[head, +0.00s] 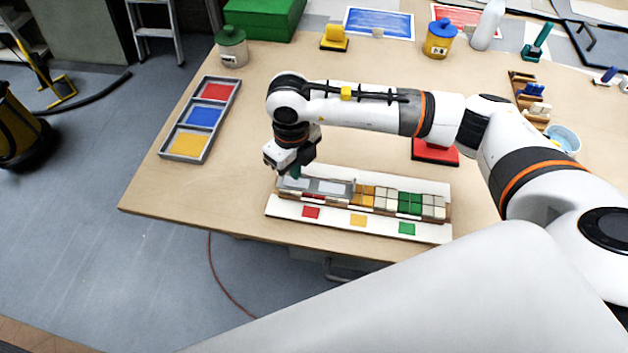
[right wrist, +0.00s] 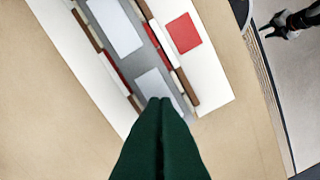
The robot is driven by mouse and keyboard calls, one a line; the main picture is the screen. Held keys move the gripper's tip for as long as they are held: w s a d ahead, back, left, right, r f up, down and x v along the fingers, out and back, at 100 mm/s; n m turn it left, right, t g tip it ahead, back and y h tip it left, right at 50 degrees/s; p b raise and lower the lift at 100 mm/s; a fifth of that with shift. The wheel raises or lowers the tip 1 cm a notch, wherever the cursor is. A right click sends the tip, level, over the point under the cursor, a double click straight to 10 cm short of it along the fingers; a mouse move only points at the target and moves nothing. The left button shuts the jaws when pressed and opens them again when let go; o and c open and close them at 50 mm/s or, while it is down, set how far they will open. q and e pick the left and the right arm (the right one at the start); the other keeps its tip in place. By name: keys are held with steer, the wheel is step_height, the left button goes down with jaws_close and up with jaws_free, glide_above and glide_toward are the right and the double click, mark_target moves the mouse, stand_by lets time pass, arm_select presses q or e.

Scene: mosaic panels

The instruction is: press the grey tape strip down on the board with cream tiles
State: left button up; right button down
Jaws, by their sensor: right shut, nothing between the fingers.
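The white board (head: 430,232) lies near the table's front edge with a row of tiles: orange, cream (head: 386,199), green, and cream at the right end. The grey tape strip (head: 335,187), with pale rectangles on it, lies over the left part of the row; red tiles show along its edges. The strip (right wrist: 113,58) also crosses the right wrist view. My right gripper (head: 296,170) is over the strip's left end, its dark green fingers (right wrist: 161,102) shut and empty. Whether the tips touch the strip is unclear. A small dark gripper-like shape (right wrist: 290,22), perhaps my left gripper, shows beyond the table edge.
A tray (head: 205,118) with red, blue and yellow sections stands at the left. Jars, a bottle (head: 488,25) and a green box (head: 262,18) stand along the back. Bare table lies left of the board.

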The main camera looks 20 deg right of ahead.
step_height(320, 180, up, 6)
steer(key=p, duration=0.2)
steer(key=shift+f+p, duration=0.15)
steer(key=shift+p, duration=0.2)
steer(key=shift+s+f, duration=0.1)
stand_by(0.4)
